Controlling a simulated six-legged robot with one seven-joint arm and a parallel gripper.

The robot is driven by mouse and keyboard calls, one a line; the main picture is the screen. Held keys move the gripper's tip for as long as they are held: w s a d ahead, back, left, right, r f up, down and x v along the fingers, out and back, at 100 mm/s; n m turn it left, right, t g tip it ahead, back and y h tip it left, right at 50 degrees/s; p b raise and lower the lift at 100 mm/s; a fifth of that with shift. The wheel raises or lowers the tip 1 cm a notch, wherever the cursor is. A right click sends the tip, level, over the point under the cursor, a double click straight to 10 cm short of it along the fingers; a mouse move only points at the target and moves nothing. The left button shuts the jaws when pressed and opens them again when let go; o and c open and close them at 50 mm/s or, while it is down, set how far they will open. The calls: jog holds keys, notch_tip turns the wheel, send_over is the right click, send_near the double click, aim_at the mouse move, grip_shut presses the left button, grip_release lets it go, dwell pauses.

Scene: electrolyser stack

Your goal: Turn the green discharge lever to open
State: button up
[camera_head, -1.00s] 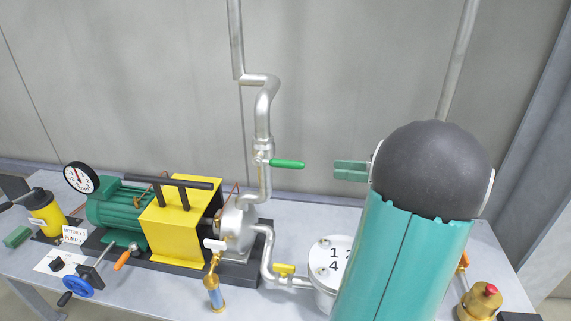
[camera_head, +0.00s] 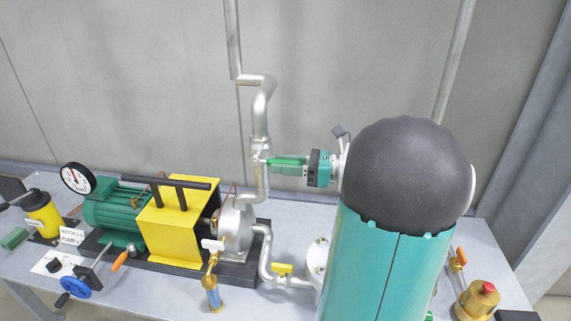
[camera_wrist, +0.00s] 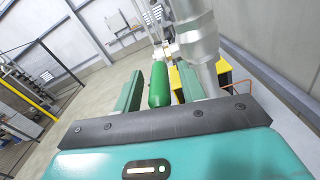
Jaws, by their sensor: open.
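The green discharge lever (camera_head: 287,160) sticks out to the right from the valve on the upright silver discharge pipe (camera_head: 262,145) in the head view. My gripper (camera_head: 285,165) is at the lever, reaching in from the right, with its fingers overlapping the lever in that view. In the wrist view the green lever (camera_wrist: 160,85) lies between my two green fingers (camera_wrist: 157,92), which are apart. The silver pipe (camera_wrist: 197,45) stands just beyond. Whether either finger touches the lever cannot be told.
The yellow coupling guard (camera_head: 172,236) and green motor (camera_head: 110,215) stand at left on the grey bench. A brass fitting with a red cap (camera_head: 482,297) stands at right.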

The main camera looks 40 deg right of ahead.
aim_at(257, 157)
grip_shut()
jog(key=shift+r, duration=0.15)
notch_tip(257, 157, up, 2)
jog(key=g+h, duration=0.2)
jog(key=shift+w+a+g, duration=0.1)
jog(key=shift+w+g, duration=0.05)
jog(key=shift+g, duration=0.15)
jog(key=g, duration=0.1)
jog(key=r+g+h, duration=0.2)
jog(key=shift+w+a, duration=0.3)
jog(key=shift+w, duration=0.1)
jog(key=g+h, duration=0.1)
jog(key=w+a+r+g+h, duration=0.1)
jog(key=shift+w+r+g, duration=0.1)
jog(key=shift+r+g, duration=0.2)
jog(key=shift+w+a+r+g+h, duration=0.2)
jog(key=shift+w+g+h, duration=0.1)
jog(key=shift+g+h, duration=0.3)
jog(key=shift+w+a+r+g+h, duration=0.2)
jog(key=shift+w+g+h, duration=0.05)
jog(key=shift+g+h, duration=0.35)
